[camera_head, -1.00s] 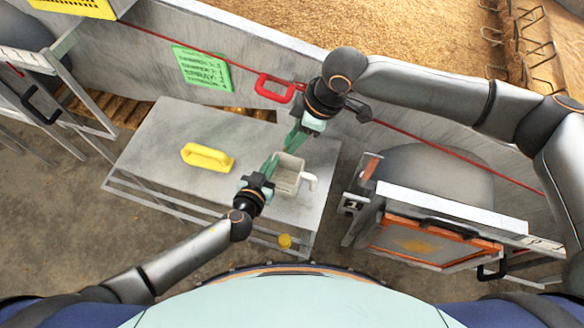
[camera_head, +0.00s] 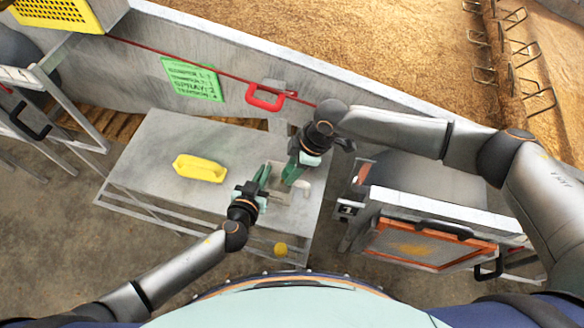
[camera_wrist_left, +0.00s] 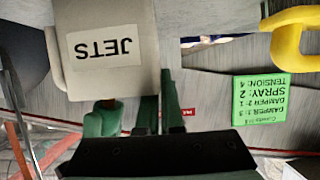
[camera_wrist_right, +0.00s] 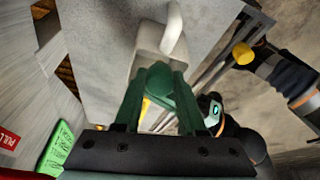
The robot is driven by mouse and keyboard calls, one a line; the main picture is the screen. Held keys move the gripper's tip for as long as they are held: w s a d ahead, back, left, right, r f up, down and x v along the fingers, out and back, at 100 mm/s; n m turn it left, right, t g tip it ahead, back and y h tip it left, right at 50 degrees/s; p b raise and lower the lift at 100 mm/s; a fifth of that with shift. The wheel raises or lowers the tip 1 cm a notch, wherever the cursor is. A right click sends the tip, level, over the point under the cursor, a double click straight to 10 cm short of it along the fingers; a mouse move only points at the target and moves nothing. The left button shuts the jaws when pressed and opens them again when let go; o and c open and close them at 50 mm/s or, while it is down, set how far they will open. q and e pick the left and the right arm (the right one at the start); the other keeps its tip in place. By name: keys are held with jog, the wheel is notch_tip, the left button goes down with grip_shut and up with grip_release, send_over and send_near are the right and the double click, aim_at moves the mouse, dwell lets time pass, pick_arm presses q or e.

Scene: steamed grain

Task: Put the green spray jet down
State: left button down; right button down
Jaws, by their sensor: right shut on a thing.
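The green spray jet (camera_wrist_right: 158,82) is between the fingers of my right gripper (camera_wrist_right: 156,95), which is shut on it. In the head view this gripper (camera_head: 291,176) points down over the beige cup (camera_head: 277,194). The cup is labelled JETS in the left wrist view (camera_wrist_left: 105,45) and stands on the grey table. In that view a green piece with a brownish tip (camera_wrist_left: 103,118) is at the cup's rim; I cannot tell how deep it reaches. My left gripper (camera_head: 264,174) is beside the cup, its fingers (camera_wrist_left: 160,105) close together with nothing seen between them.
A red pull handle (camera_head: 266,100) and a green sign (camera_head: 192,78) are on the wall behind. A yellow knob (camera_head: 280,249) is at the table's front.

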jog(key=shift+f, duration=0.35)
jog(key=shift+f, duration=0.15)
jog(key=shift+c, duration=2.4)
grip_release()
jog(key=shift+r, duration=0.35)
jog(key=v, duration=1.2)
pick_arm(q)
jog(key=c, duration=1)
grip_release()
